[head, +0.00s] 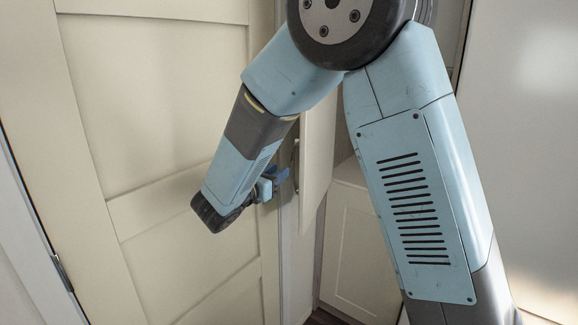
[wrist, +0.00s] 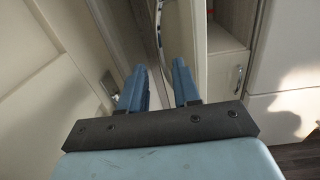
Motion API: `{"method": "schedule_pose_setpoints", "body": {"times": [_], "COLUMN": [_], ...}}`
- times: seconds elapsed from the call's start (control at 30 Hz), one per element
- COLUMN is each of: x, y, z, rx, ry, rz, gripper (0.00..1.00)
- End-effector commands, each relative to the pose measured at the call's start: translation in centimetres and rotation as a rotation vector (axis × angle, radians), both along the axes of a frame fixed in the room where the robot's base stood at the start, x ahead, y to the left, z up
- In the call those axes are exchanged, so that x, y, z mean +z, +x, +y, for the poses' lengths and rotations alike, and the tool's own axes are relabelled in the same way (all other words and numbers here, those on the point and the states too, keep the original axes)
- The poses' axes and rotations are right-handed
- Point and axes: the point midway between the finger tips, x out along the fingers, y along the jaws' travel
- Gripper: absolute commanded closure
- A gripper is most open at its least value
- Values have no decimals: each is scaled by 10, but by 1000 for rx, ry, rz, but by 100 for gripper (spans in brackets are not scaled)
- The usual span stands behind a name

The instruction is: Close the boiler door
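The boiler door appears to be the narrow cream door (head: 318,150) standing open, seen nearly edge-on just right of my gripper (head: 276,180). A slim metal handle (head: 296,165) is on its left face. In the wrist view, my gripper (wrist: 159,85) shows two blue fingers apart with nothing clamped between them. The curved handle (wrist: 161,42) lies just beyond the gap between the fingertips, and the door's pale panel (wrist: 187,35) is behind the right finger. I cannot tell whether a finger touches the handle or the door.
A large cream panelled door (head: 150,90) fills the left. Right of the open door is an open recess (wrist: 228,20) above a low cabinet (head: 357,250) with its own small handle (wrist: 237,78). A smooth pale panel (head: 525,120) stands at far right.

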Motion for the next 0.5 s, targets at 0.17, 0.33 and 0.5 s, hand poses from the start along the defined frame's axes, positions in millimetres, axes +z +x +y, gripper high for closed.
{"method": "schedule_pose_setpoints", "body": {"times": [0.17, 0.33, 0.5], "x": [0, 0, 0], "y": [26, 44, 53], "z": [-19, -31, -38], "rx": [-2, 0, -1], "ry": [-1, 0, 1], "rz": [1, 0, 1], "gripper": [68, 68, 68]}}
